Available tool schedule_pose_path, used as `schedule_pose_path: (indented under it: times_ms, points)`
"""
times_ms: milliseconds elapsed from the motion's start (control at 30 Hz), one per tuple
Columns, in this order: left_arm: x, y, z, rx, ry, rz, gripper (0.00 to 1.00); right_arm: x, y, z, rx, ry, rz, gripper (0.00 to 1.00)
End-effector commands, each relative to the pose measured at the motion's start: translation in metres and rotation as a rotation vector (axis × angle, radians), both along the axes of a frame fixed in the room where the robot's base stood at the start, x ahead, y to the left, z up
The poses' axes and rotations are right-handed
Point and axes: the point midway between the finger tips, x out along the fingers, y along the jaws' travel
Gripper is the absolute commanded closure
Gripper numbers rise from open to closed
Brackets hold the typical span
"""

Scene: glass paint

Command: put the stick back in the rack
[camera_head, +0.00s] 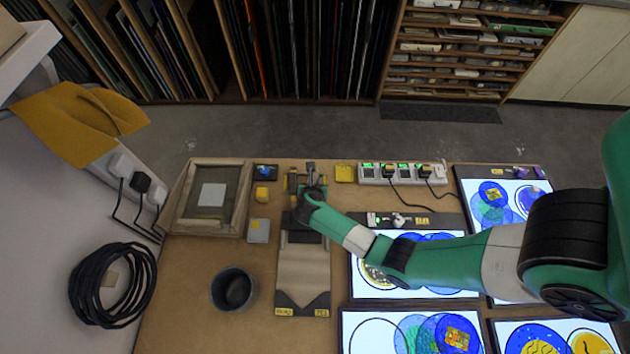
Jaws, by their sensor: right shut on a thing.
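My right arm reaches in from the right, and its gripper (311,184) is at the back middle of the brown worktable (190,300). The gripper is shut on a small, thin thing, which I take to be the stick; the fingers and wrist hide most of it. A small dark holder with yellow parts (293,182) stands just left of the gripper; it may be the rack, but I cannot tell for sure. Whether the stick touches it is not clear. My left gripper is not in view.
A wooden-framed tray (180,207) and a yellow block (262,194) lie to the left. A dark cup (233,288) stands in front. A power strip (402,173) lies at the back right. A lit panel (370,330) lies front right. A grey-beige mat (303,268) lies before the gripper.

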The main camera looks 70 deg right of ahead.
Motion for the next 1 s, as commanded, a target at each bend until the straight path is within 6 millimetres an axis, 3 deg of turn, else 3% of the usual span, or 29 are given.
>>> schedule_pose_path:
  times_ms: [633,667,800,833,1000]
  points:
    - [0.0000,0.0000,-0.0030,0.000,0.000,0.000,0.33,0.0000,-0.0001,-0.0060,0.000,0.000,0.000,1.00]
    - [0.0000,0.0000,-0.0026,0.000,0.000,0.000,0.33,0.0000,-0.0001,-0.0056,0.000,-0.001,-0.001,0.68]
    - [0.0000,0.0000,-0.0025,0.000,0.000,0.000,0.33,0.0000,0.0000,-0.0055,0.000,-0.001,-0.001,0.43]
    - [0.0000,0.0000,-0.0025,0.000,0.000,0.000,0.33,0.0000,0.0000,-0.0055,0.000,-0.001,-0.001,0.39]
    - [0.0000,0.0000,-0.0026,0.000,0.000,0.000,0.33,0.0000,0.0000,-0.0055,0.000,0.000,0.000,0.39]
